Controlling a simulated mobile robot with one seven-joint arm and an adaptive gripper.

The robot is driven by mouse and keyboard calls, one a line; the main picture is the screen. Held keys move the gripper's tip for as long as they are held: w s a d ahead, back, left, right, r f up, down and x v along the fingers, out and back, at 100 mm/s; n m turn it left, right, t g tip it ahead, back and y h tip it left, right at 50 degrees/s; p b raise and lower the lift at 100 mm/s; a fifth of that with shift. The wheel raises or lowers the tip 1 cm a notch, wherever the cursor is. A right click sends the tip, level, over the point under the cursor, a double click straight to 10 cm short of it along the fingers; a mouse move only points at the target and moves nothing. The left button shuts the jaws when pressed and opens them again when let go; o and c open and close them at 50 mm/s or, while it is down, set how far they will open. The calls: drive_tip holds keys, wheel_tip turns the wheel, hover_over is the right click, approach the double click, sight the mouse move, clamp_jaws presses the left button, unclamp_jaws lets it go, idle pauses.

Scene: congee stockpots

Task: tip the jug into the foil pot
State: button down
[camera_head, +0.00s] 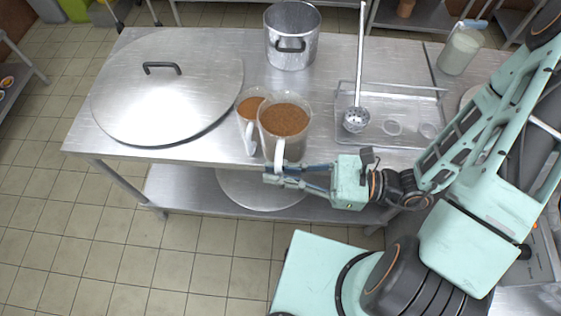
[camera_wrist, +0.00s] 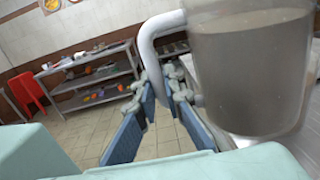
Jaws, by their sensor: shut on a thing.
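A clear jug of brown contents (camera_head: 284,122) is held by its white handle in my gripper (camera_head: 270,176). It looks close to upright, in front of and overlapping the table's front edge; its exact height is unclear. In the wrist view the two blue fingers (camera_wrist: 162,92) close at the lower end of the handle (camera_wrist: 146,50), and the jug body (camera_wrist: 250,70) fills the right side, with greyish-brown contents. A silver metal pot (camera_head: 291,48), probably the foil pot, stands open at the back of the table, apart from the jug. Its inside bottom is not clearly seen.
A second jug with brown contents (camera_head: 250,122) stands just left of the held one. A large round lid (camera_head: 165,95) covers the table's left. A tray (camera_head: 375,130) with a ladle (camera_head: 357,118) lies right. A whitish jug (camera_head: 459,50) stands back right.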

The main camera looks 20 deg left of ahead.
drive_tip(key=shift+s+a+r+p, duration=0.1)
drive_tip(key=shift+s+r+p, duration=0.25)
drive_tip(key=shift+s+p, duration=0.05)
